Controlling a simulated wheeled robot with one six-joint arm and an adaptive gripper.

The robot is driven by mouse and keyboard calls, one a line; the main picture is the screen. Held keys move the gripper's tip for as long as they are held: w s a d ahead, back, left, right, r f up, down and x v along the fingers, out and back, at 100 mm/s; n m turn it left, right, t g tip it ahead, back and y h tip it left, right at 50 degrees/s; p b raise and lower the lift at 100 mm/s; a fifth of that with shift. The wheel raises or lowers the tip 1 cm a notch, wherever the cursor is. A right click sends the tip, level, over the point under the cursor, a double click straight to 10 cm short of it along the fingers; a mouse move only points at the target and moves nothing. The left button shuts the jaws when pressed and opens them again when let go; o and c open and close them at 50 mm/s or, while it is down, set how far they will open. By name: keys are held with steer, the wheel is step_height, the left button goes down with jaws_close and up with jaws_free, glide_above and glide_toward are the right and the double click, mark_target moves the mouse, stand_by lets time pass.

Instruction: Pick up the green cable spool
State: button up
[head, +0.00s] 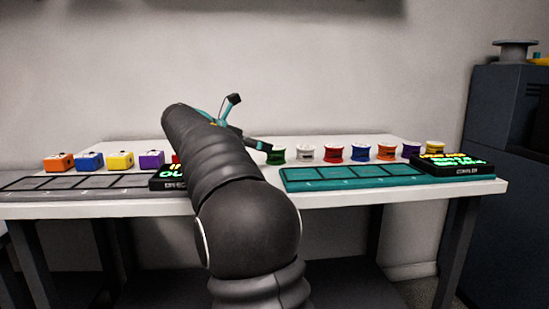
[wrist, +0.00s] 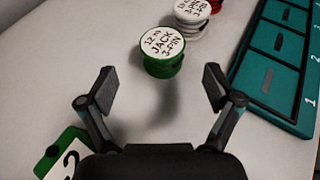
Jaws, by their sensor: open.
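The green cable spool (head: 276,154) stands on the white table, at the left end of a row of spools. In the wrist view the green spool (wrist: 163,50) shows a white top label with black lettering. My gripper (wrist: 160,88) is open and empty. The spool lies just beyond the fingertips, roughly midway between them, and neither finger touches it. In the head view my gripper (head: 250,122) is left of the spool, partly hidden behind my own arm.
White (head: 305,153), red, blue, orange, purple and yellow spools stand to the right. A teal tray (head: 390,181) with numbered slots lies in front of them. A green box (wrist: 62,150) is near the left finger. Coloured boxes and a grey tray (head: 80,183) are at left.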

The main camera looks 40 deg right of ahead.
mark_target(277, 147)
steer(key=shift+b+x, duration=0.5)
steer(key=shift+x, duration=3.5)
steer(key=shift+s+r, duration=0.1)
steer(key=shift+r, duration=0.1)
steer(key=c, duration=1.3)
steer(key=shift+c, duration=0.2)
